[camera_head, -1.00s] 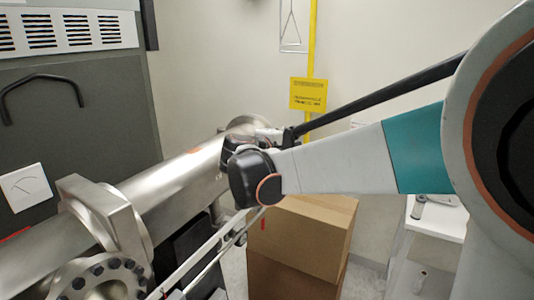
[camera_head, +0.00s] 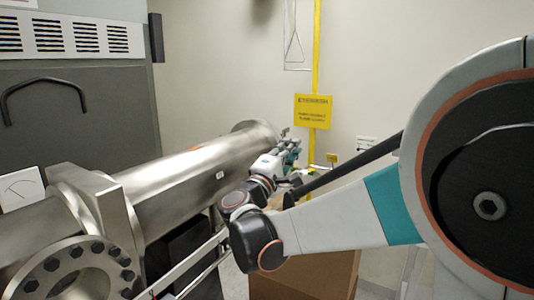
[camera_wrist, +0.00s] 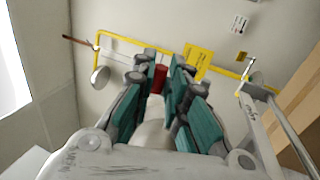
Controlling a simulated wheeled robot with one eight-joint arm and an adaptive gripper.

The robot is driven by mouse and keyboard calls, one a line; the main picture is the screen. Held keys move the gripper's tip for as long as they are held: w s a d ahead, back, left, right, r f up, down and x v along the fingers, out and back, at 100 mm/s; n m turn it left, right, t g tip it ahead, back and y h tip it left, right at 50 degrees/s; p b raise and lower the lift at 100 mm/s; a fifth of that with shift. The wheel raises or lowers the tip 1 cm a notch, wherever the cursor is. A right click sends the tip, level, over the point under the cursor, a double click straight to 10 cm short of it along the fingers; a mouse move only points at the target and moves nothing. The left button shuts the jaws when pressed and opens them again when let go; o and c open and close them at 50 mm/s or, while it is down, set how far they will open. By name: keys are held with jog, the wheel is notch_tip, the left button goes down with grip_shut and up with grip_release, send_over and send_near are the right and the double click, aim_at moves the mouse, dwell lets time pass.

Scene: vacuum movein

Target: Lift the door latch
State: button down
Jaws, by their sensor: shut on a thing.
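My gripper (camera_head: 289,146) shows in the head view by the far end of the steel pipe, in front of the back wall. Its teal fingers also show in the wrist view (camera_wrist: 163,66), close together around a small red piece (camera_wrist: 158,77) with a pale shaft below it. The fingers are shut on this piece. I cannot tell whether it is part of the door latch. No door or latch can be made out for certain in either view.
The big steel pipe (camera_head: 180,185) with its bolted flange (camera_head: 75,268) fills the left. A yellow pipe with a yellow sign (camera_head: 313,111) runs up the wall. A cardboard box (camera_head: 305,278) stands below my arm. A grey cabinet (camera_head: 75,115) stands at the back left.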

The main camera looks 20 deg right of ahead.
jog(key=shift+s+f, duration=0.1)
jog(key=shift+f, duration=0.05)
jog(key=c, duration=1.9)
grip_release()
jog(key=shift+a, duration=0.1)
jog(key=v, duration=0.7)
jog(key=shift+s+a, duration=0.2)
jog(key=shift+s, duration=0.05)
